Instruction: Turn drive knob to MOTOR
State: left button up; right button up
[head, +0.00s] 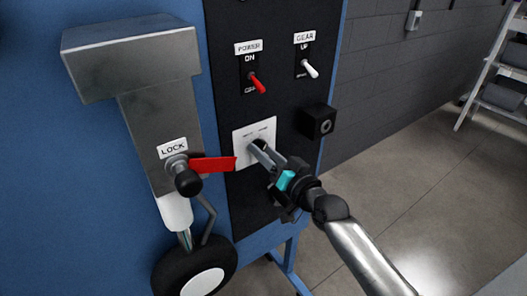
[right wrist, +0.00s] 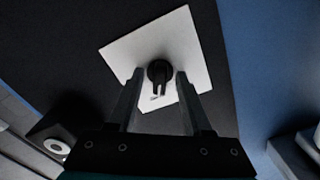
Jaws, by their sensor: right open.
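The drive knob is a small black knob on a white square plate (head: 242,160) of the black panel. In the right wrist view the knob (right wrist: 158,74) sits near the middle of the tilted white plate (right wrist: 193,42). My right gripper (head: 258,148) reaches the plate from the lower right and covers much of the knob in the head view. In the right wrist view its two fingers (right wrist: 158,82) stand apart, one on each side of the knob, with gaps visible. The small print on the plate is too blurred to read. My left gripper is not in view.
Above are a red POWER switch (head: 257,84) and a white GEAR switch (head: 311,69). A black box (head: 318,121) juts out right of the plate. A LOCK lever with a red flag (head: 213,164) is close on the left, above a wheel (head: 202,272). Open floor lies right.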

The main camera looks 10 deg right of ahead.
jog(key=shift+w+a, duration=0.1)
jog(key=shift+w, duration=0.2)
dwell(0.4)
grip_shut()
dwell(0.3)
